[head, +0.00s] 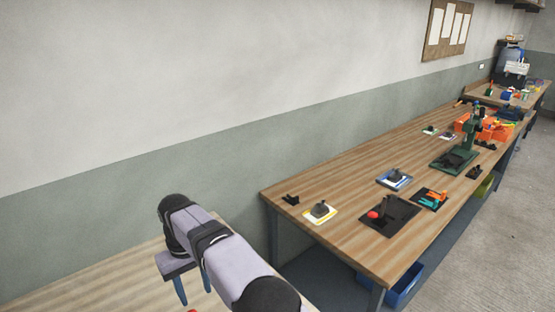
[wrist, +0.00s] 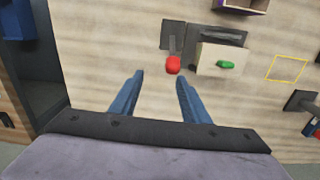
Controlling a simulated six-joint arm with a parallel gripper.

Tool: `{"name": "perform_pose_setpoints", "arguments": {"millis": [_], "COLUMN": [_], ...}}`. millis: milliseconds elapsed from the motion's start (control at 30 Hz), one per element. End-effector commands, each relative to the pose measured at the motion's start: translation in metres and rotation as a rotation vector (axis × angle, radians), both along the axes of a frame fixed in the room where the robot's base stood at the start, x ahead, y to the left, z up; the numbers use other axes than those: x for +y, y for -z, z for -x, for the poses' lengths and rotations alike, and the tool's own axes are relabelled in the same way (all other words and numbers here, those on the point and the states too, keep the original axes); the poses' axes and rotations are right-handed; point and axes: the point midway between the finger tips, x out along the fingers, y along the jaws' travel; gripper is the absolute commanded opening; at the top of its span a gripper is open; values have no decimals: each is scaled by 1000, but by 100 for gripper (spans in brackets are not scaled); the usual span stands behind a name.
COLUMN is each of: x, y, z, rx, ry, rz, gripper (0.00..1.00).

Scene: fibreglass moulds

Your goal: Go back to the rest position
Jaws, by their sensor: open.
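My gripper (wrist: 160,76) is open, with its two blue fingers apart and nothing between them in the wrist view. A lever with a red knob (wrist: 173,65) on a dark plate lies just beyond the fingertips, apart from them as far as I can tell. In the head view my gripper (head: 192,287) hangs at the lower left, fingers pointing down over a near wooden table (head: 110,275). Its fingertips are partly cut off or hidden there.
In the wrist view a pale box with a green handle (wrist: 225,65) stands right of the lever, and a yellow outlined square (wrist: 287,68) is farther right. In the head view a long workbench (head: 290,188) holds several fixtures. A grey-green wall (head: 130,190) stands behind.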

Motion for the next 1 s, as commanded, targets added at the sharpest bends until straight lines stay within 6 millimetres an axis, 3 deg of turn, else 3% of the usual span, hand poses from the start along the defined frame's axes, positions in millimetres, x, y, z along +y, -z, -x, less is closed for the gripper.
{"name": "perform_pose_setpoints", "arguments": {"millis": [233,467,667,800,1000], "x": [-87,-186,-266,-316,-368], "y": [-15,-22,-18,-11,5], "z": [-23,-15,19,56,118], "rx": [-1,-2,-4,-4,-4], "ry": [141,293,425,517,637], "rz": [0,-1,-1,-1,-1], "gripper": [42,42,42,42,42]}}
